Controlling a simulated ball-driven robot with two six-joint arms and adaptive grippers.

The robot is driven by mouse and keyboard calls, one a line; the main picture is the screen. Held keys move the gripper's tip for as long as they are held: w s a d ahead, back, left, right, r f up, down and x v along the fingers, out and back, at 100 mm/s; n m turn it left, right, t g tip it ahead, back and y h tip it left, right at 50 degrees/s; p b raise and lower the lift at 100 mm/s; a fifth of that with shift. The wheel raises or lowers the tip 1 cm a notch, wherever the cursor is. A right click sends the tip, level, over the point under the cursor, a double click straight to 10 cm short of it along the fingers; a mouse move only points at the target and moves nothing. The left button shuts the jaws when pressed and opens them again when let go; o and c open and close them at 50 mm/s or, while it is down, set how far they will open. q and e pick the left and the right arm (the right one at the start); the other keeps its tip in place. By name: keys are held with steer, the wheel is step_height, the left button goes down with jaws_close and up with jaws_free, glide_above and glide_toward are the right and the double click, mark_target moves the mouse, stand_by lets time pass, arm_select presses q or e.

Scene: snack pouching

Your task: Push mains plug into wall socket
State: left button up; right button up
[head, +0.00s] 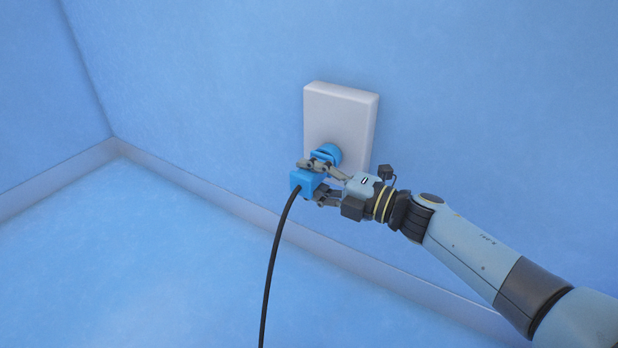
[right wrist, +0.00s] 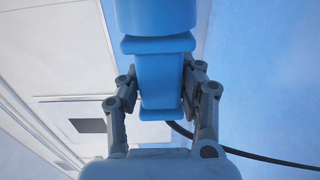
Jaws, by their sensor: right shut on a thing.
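The white wall socket (head: 340,115) is a raised box on the blue wall. The blue mains plug (head: 303,183) is at the lower part of its front, with a rounded blue part (head: 327,153) against or just before the socket face. I cannot tell how far the plug is in, and no pins show. My right gripper (head: 314,180) is shut on the plug from the right side. In the right wrist view the fingers (right wrist: 160,95) flank the narrow part of the plug body (right wrist: 158,80). My left gripper is not in view.
A black cable (head: 272,260) hangs from the plug's rear down out of the picture; it also shows in the right wrist view (right wrist: 255,156). A pale skirting (head: 215,205) runs along the wall foot. The wall and floor around are otherwise clear.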

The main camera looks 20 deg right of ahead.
steer(key=shift+w, duration=0.1)
stand_by(0.6)
steer(key=o, duration=1.3)
steer(key=shift+d, duration=0.1)
steer(key=shift+s+d+f, duration=0.1)
steer(key=shift+s+d, duration=0.05)
steer(key=shift+s, duration=0.1)
steer(key=v, duration=1.1)
steer(key=shift+s+d, duration=0.1)
steer(key=shift+s, duration=0.1)
